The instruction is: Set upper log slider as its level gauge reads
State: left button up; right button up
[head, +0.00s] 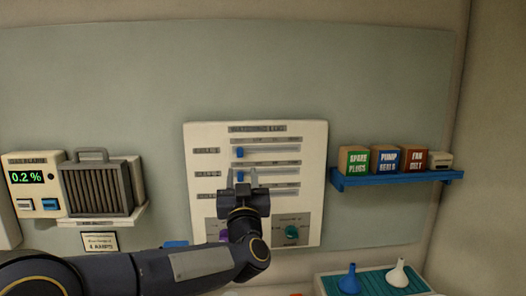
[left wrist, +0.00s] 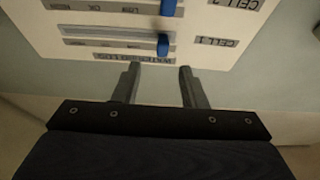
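The white watering log panel (head: 312,150) hangs on the wall, with stacked horizontal sliders. The upper log slider's blue knob (head: 240,153) sits near the left end of its track. It also shows in the left wrist view (left wrist: 163,45), beside the CELL 1 label. The second slider's blue knob (head: 240,177) is also near the left. My left gripper (head: 242,178) is open and empty in front of the panel, fingers pointing up in the head view. In the left wrist view its fingertips (left wrist: 160,78) are apart, short of the upper knob. I cannot identify the level gauge. My right gripper is out of view.
Below the sliders are a purple knob (head: 223,236) and a green knob (head: 291,232). An alarm box (head: 38,160) and ribbed unit (head: 97,185) stand left. A blue shelf (head: 400,179) with boxes is right. Funnels stand on a teal tray (head: 372,285) below.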

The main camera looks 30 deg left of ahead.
aim_at(240, 154)
pick_arm(q)
jog(key=p+x, duration=0.2)
jog(key=x, duration=0.4)
jog(key=shift+a+r+p, duration=0.1)
jog(key=shift+r+p, duration=0.05)
jog(key=shift+p, duration=0.25)
jog(key=shift+w+a+r, duration=0.2)
jog(key=shift+w+a, duration=0.15)
grip_shut()
